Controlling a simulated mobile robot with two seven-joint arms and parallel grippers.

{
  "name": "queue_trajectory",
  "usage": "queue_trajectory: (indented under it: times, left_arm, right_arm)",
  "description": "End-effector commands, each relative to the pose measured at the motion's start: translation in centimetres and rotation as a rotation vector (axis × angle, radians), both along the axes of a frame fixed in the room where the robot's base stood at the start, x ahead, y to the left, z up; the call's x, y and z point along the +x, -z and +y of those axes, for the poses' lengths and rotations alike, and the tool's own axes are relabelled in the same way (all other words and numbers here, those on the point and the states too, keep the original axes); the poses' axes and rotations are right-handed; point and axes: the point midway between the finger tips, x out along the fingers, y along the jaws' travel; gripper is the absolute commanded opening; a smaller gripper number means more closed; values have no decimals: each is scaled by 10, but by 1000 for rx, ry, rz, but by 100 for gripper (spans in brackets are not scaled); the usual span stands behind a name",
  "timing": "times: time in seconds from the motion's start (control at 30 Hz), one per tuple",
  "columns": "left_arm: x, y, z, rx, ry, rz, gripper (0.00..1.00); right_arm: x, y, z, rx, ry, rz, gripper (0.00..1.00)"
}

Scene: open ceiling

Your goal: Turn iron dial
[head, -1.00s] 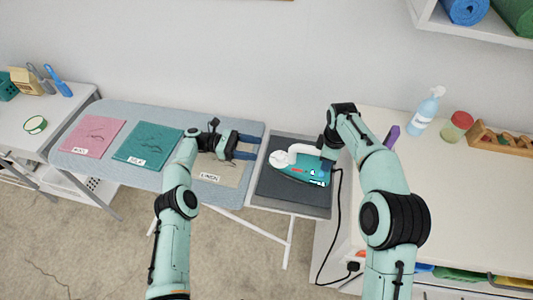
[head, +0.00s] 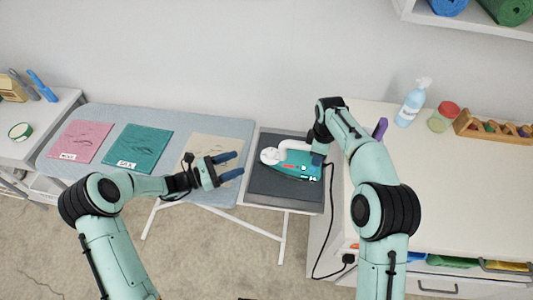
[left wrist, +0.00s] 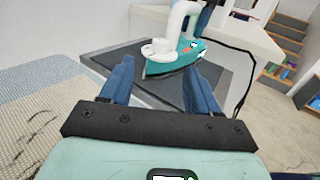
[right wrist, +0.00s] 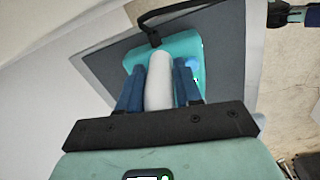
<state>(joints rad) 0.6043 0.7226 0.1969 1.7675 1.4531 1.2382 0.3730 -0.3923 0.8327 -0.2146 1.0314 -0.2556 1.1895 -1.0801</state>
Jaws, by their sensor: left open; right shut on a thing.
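The teal and white iron (head: 302,170) lies on the dark grey rest pad at the right end of the ironing board. Its round white dial (head: 270,156) is at its left end in the head view. It also shows in the left wrist view (left wrist: 155,50). My right gripper (head: 316,158) is shut on the iron's white handle (right wrist: 159,80), with a blue finger on each side. My left gripper (head: 238,164) is open and empty, left of the iron and apart from it. In the left wrist view the dial shows beyond and between its fingers.
The dark pad (head: 265,186) has free room around the iron. A black cord (head: 329,225) hangs beside it. Pink (head: 82,141), teal (head: 139,146) and beige (head: 205,148) cloths lie on the ironing board. A spray bottle (head: 412,105) and a jar (head: 442,118) stand on the right counter.

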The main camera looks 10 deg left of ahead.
Motion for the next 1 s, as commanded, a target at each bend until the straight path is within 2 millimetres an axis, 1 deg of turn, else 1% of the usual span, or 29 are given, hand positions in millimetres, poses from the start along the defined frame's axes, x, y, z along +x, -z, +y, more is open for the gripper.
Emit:
queue_trajectory:
  times: [0.03, 0.13, 0.27, 0.5, 0.7, 0.83, 1.0]
  left_arm:
    - [-3, 1, 0, 6, -8, 6, 61]
    - [-5, 2, -4, 12, -14, 11, 61]
    - [3, 2, -17, 13, -12, 11, 61]
    - [29, 2, -58, 10, -10, 12, 61]
    - [48, 2, -86, 12, -11, 11, 61]
    - [56, 2, -97, 11, -12, 12, 61]
    - [59, 2, -102, 13, -14, 12, 61]
  right_arm:
    - [1, -1, 0, 1, 2, -2, 0]
    - [1, -1, 0, 1, 2, -2, 0]
    - [1, -1, 0, 1, 2, -2, 0]
    - [1, -1, 0, 1, 2, -2, 0]
    - [1, -1, 0, 1, 2, -3, 0]
    - [1, -1, 0, 1, 2, -3, 0]
    - [1, -1, -1, 1, 2, -3, 0]
